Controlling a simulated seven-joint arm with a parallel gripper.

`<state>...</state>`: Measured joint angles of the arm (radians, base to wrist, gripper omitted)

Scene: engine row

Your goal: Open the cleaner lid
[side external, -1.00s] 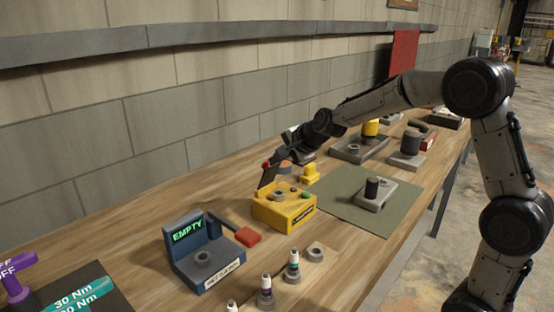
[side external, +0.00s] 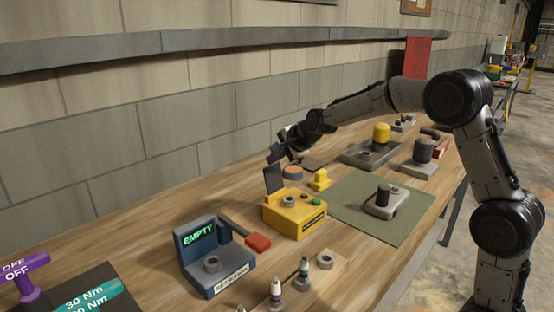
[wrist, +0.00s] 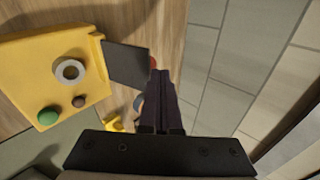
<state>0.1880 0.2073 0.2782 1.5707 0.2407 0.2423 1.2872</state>
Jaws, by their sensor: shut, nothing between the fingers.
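The cleaner is a yellow box (side external: 296,219) with a grey ring, a green button and a brown knob on top. It also shows at the left of the wrist view (wrist: 40,65). Its dark flat lid (side external: 272,180) stands up at the back edge of the box, swung away from the top, so the ring is uncovered. The lid (wrist: 126,63) lies just left of my fingertips in the wrist view. My gripper (wrist: 161,73) is shut and empty, above and behind the lid. I cannot tell whether it touches the lid.
A small yellow part (side external: 320,180) and an orange-topped disc (side external: 292,172) are close behind the box. A blue station reading EMPTY (side external: 210,255) with a red-ended lever (side external: 257,241) stands in front. A green mat (side external: 350,205) lies to the right. The wall is behind.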

